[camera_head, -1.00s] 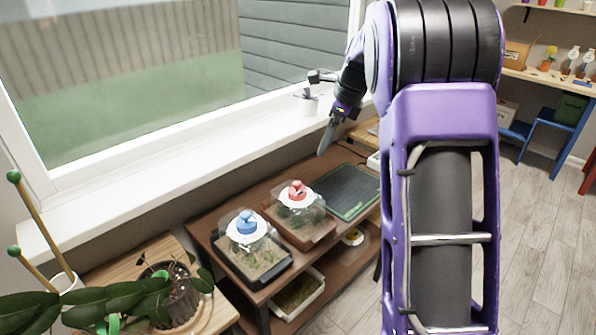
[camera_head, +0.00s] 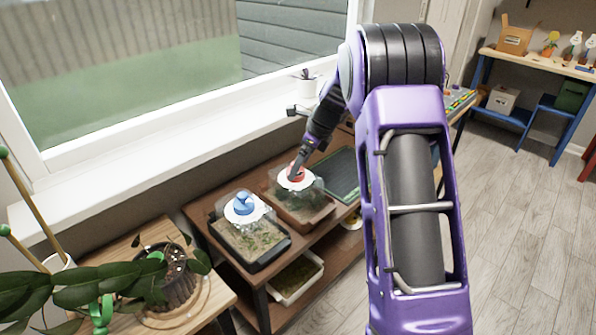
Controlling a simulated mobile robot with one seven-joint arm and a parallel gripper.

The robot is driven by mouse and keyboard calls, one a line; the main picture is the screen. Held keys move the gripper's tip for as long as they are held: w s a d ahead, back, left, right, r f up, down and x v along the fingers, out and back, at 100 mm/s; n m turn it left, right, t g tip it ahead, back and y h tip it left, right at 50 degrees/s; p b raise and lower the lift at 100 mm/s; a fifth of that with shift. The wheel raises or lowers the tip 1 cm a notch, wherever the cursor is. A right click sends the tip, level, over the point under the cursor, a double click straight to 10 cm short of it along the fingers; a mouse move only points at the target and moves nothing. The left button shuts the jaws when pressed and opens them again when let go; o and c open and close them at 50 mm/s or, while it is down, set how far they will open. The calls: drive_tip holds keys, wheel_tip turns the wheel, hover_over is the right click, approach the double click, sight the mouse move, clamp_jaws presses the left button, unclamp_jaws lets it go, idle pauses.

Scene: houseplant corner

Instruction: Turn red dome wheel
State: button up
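The red wheel (camera_head: 295,171) sits on a white disc on top of a clear dome (camera_head: 313,187). The dome covers a brown planting tray (camera_head: 304,218) on the wooden bench. My gripper (camera_head: 296,172) points down at the red wheel from above and right, its fingers overlapping the wheel in the picture. The wheel is partly hidden behind the fingers. I cannot tell whether they touch it or whether they are open or shut.
A blue wheel (camera_head: 242,203) on a second dome and a dark tray (camera_head: 262,262) stand just left. A dark green mat (camera_head: 338,172) lies to the right. The window sill (camera_head: 165,150) runs behind the bench. A potted plant (camera_head: 170,278) stands at the front left.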

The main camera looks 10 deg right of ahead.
drive_tip(key=shift+x, duration=1.05)
drive_tip(key=c, duration=1.4)
